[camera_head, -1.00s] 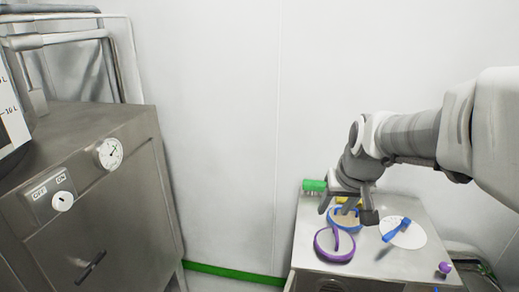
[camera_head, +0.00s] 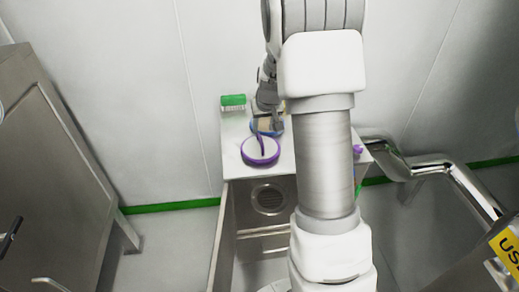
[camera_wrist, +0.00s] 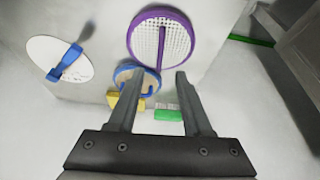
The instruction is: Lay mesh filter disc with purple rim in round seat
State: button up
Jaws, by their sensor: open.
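The mesh filter disc with the purple rim (camera_head: 260,158) lies on the steel worktop, left of my arm in the head view. In the wrist view the purple-rimmed disc (camera_wrist: 150,38) shows white mesh and a purple bar handle across it, beyond my fingertips. My gripper (camera_wrist: 160,76) is open and empty, its fingers apart above the worktop. It is partly hidden by my arm in the head view. A round dark grated fitting (camera_head: 269,199) shows below the worktop's front edge; I cannot tell for sure whether it is the round seat.
A blue-rimmed disc (camera_wrist: 152,74) lies close by, near a yellow block (camera_wrist: 113,101) and a green-topped box (camera_head: 233,103). A white round disc (camera_wrist: 42,57) with a blue handle lies apart. My arm hides the worktop's right side. Steel pipes (camera_head: 405,160) run at the right.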

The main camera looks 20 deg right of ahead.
aim_at(260, 139)
jog(key=x, duration=0.5)
jog(key=shift+w+f, duration=0.15)
jog(key=shift+f, duration=0.15)
jog(key=shift+w+b+x, duration=0.15)
jog(key=shift+x, duration=1.25)
jog(key=shift+w+b+x, duration=0.15)
jog(key=shift+w+x, duration=0.05)
jog(key=shift+x, duration=1.2)
jog(key=shift+r, duration=0.15)
grip_shut()
